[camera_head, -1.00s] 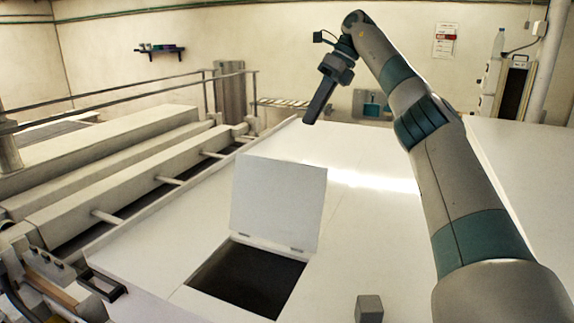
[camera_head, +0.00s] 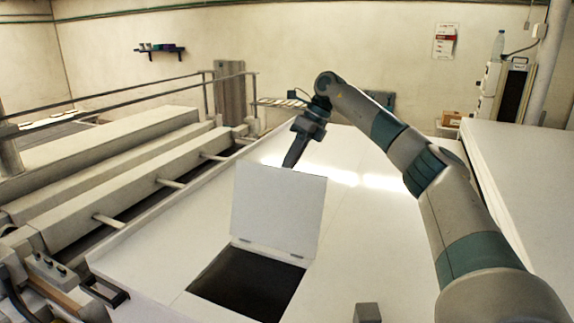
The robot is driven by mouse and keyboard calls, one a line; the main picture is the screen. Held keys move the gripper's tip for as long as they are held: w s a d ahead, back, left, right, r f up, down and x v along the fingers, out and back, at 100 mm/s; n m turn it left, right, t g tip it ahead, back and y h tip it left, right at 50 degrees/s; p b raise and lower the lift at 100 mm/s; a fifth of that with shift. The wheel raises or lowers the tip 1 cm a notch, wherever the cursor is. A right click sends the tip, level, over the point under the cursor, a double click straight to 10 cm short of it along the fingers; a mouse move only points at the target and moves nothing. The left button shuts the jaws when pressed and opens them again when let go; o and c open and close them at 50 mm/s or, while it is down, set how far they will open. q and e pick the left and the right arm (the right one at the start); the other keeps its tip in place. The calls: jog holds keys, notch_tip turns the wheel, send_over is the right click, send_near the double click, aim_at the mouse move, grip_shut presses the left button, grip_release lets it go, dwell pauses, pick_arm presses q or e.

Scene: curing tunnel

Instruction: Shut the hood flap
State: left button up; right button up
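The hood flap (camera_head: 278,211) is a white square panel. It stands raised on hinges at the far edge of a dark square opening (camera_head: 247,284) in the white hood top (camera_head: 150,255). My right gripper (camera_head: 290,163) is at the end of the arm that comes in from the right. It points down, close to the flap's top edge in the picture and seemingly behind it. I cannot tell if it touches the flap. Its fingers look like one dark narrow piece, with no gap visible. My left gripper is not in view.
A long conveyor with rails (camera_head: 120,180) runs along the left side. A dark handle (camera_head: 105,288) sits at the hood's left edge. A small grey block (camera_head: 367,313) stands at the bottom edge. Another white surface (camera_head: 525,165) lies at the right.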

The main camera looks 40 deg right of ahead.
jog(key=shift+a+f, duration=0.2)
jog(key=shift+f, duration=0.05)
jog(key=shift+c, duration=0.3)
grip_shut()
dwell(1.1)
